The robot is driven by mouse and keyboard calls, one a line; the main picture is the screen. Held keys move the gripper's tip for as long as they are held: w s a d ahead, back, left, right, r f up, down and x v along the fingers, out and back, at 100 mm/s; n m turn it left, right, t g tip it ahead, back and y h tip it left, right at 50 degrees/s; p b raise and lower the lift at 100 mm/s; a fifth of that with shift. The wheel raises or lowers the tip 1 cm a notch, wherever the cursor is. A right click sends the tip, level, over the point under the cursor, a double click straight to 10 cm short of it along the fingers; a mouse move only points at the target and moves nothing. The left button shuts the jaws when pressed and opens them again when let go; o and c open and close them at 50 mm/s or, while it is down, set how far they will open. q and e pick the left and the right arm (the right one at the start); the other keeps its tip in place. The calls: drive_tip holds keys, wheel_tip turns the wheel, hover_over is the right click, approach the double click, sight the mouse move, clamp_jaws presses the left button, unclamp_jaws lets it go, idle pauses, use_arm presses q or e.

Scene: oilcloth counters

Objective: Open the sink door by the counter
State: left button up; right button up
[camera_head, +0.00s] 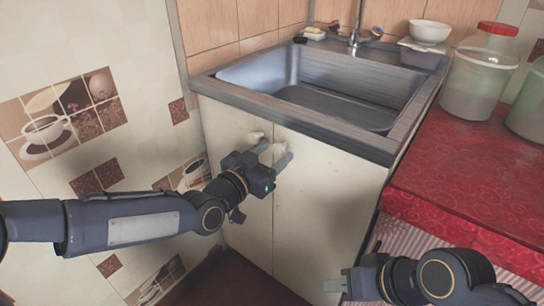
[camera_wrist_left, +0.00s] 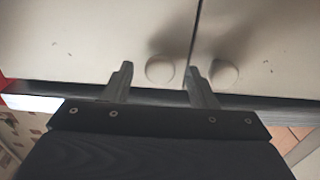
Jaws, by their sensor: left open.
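The sink cabinet has two cream doors meeting at a vertical gap: a left door (camera_head: 228,128) and a right door (camera_head: 325,205). Each has a pale round knob near its top, beside the gap. My left gripper (camera_head: 274,154) is open in front of the knobs. In the left wrist view, which appears upside down, the right door's knob (camera_wrist_left: 160,69) shows between the two fingers (camera_wrist_left: 160,80), with gaps on both sides. The left door's knob (camera_wrist_left: 225,73) lies just outside one finger. Both doors look shut. My right gripper (camera_head: 343,284) is low at the bottom right, away from the cabinet knobs; its jaw opening is unclear.
The metal sink (camera_head: 330,92) and its rim sit above the doors. A counter with a red oilcloth (camera_head: 470,180) stands at right, holding jars (camera_head: 480,75). A tiled wall (camera_head: 100,100) is close at left. The space before the right door is largely clear.

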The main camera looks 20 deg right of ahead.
use_arm(q)
drive_tip(key=shift+d, duration=0.1)
clamp_jaws()
idle(0.3)
